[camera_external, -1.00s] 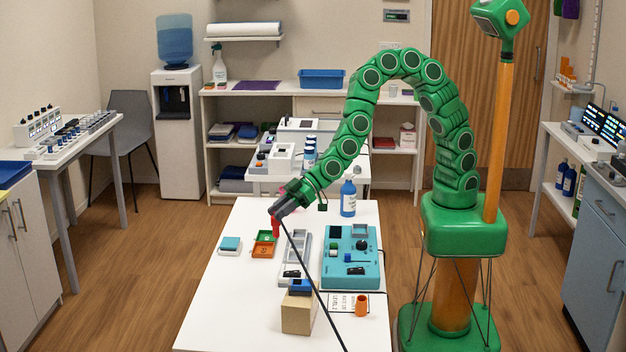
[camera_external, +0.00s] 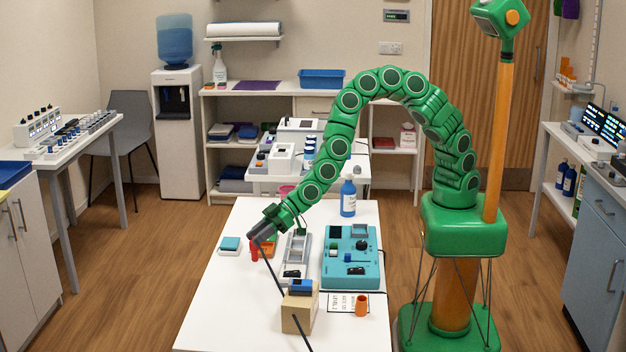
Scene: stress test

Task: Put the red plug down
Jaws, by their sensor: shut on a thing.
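The red plug (camera_external: 254,250) hangs below the tip of my gripper (camera_external: 256,236), near the left part of the white table. My gripper is shut on it. I cannot tell whether the plug's lower end touches the table or tray.
A teal and white box (camera_external: 229,245) stands just left of the plug. A grey slotted rack (camera_external: 296,258) and a teal panel (camera_external: 350,270) lie to the right. A wooden block (camera_external: 299,312) and an orange cup (camera_external: 361,304) stand nearer. The table's front left is clear.

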